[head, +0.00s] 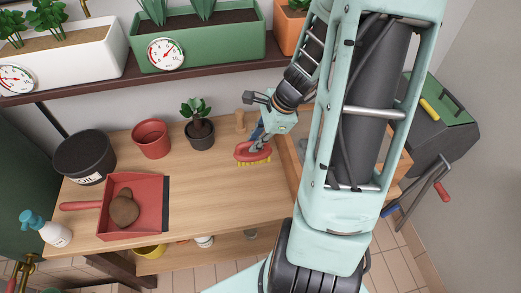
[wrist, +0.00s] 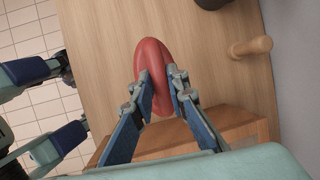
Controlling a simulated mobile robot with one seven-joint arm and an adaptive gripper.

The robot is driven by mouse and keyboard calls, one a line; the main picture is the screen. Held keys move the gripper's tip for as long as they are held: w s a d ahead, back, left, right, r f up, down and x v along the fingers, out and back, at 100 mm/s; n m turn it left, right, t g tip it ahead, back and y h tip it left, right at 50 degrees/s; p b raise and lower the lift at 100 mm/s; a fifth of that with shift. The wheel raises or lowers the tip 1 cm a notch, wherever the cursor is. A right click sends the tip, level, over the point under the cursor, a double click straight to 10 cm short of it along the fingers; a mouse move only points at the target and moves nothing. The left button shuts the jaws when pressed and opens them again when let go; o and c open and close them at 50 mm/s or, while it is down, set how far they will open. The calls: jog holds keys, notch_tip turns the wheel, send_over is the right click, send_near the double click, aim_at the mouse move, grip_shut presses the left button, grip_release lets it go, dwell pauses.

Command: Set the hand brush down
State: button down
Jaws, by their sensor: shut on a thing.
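The hand brush (head: 253,152) has a red body and yellow bristles that point down. It is at the middle right of the wooden table (head: 215,205). I cannot tell whether the bristles touch the tabletop. My gripper (head: 258,138) reaches it from the right and above, and is shut on it. In the wrist view the brush's red rounded body (wrist: 152,65) sticks out beyond my gripper's blue fingers (wrist: 160,88), which lie on both sides of it. The bristles are hidden in that view.
A red dustpan (head: 155,183) holding a brown lump lies to the left. A potted plant (head: 200,134), a red pot (head: 151,139) and a black soil bucket (head: 84,156) stand behind. A wooden peg (head: 240,122) is just behind the brush. Bare tabletop lies in front of it.

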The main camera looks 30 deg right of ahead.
jog(key=shift+w+d+f+b, duration=0.6)
jog(key=shift+f+b, duration=0.3)
jog(key=shift+f, duration=0.6)
jog(key=shift+w+d+f+b, duration=0.55)
jog(key=shift+f+b, duration=0.4)
jog(key=shift+f, duration=0.55)
jog(key=shift+w+d+f+b, duration=0.6)
jog(key=shift+f+b, duration=0.3)
jog(key=shift+f, duration=0.6)
jog(key=shift+f, duration=0.2)
jog(key=c, duration=1.9)
grip_release()
jog(key=shift+r, duration=0.1)
jog(key=shift+r, duration=0.25)
jog(key=v, duration=1.1)
jog(key=shift+s+r+p, duration=0.15)
jog(key=shift+r+p, duration=0.2)
jog(key=shift+r, duration=0.05)
